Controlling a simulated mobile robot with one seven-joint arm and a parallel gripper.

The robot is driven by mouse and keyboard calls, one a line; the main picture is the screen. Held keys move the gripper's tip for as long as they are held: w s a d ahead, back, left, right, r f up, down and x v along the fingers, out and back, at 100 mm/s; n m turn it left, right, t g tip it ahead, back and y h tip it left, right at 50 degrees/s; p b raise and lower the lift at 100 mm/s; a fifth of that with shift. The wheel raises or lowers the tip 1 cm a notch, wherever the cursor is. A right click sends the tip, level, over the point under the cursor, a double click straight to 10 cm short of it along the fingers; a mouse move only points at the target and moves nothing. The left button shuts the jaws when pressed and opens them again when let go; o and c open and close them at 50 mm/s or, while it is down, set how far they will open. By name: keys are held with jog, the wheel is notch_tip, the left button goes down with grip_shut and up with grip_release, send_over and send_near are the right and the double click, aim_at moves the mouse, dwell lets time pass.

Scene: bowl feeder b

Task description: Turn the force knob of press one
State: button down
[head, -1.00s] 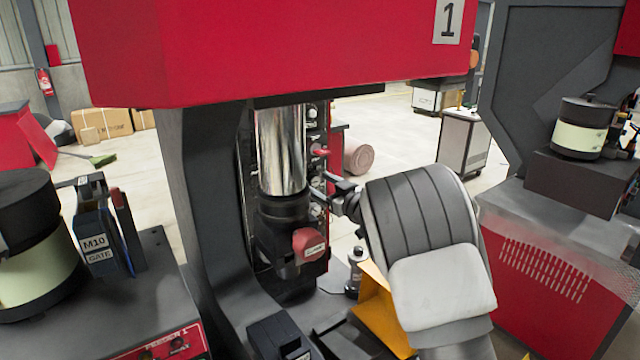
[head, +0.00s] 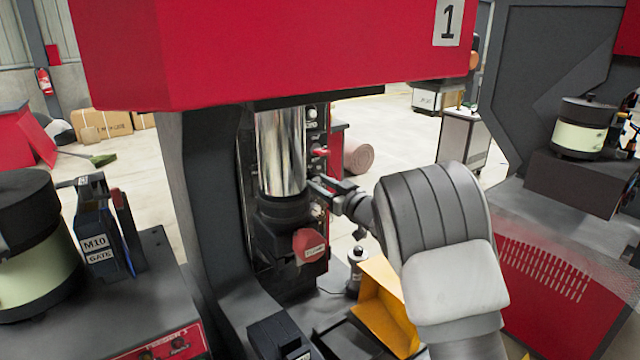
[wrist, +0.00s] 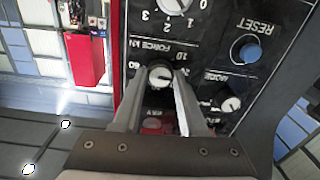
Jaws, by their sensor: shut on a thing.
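Press one (head: 280,55) is the large red and dark grey machine with a "1" plate in the head view. Its dark control panel (wrist: 205,50) appears upside down in the wrist view. The force knob (wrist: 160,74), small, round and silver with a pale pointer line, sits under the "FORCE kN" lettering. My gripper (wrist: 162,82) is shut on this knob, with a finger on each side. In the head view my gripper (head: 320,188) reaches in from the right to the panel beside the shiny ram. The knob cannot be told apart there.
Close by on the panel are a numbered dial (wrist: 176,5), a blue reset button (wrist: 246,48) and a mode knob (wrist: 231,103). The ram (head: 281,150) stands just left of my gripper. A yellow chute (head: 385,305) lies below my arm.

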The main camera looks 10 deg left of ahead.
jog(key=m+p, duration=0.1)
jog(key=m, duration=0.3)
jog(key=shift+r+m, duration=0.1)
jog(key=shift+m, duration=0.3)
jog(key=shift+m+p, duration=0.5)
jog(key=shift+m, duration=1)
jog(key=shift+c, duration=2.2)
grip_release()
jog(key=b+v, duration=0.2)
jog(key=v, duration=1.5)
jog(key=shift+s+f, duration=0.2)
jog(key=shift+f, duration=0.1)
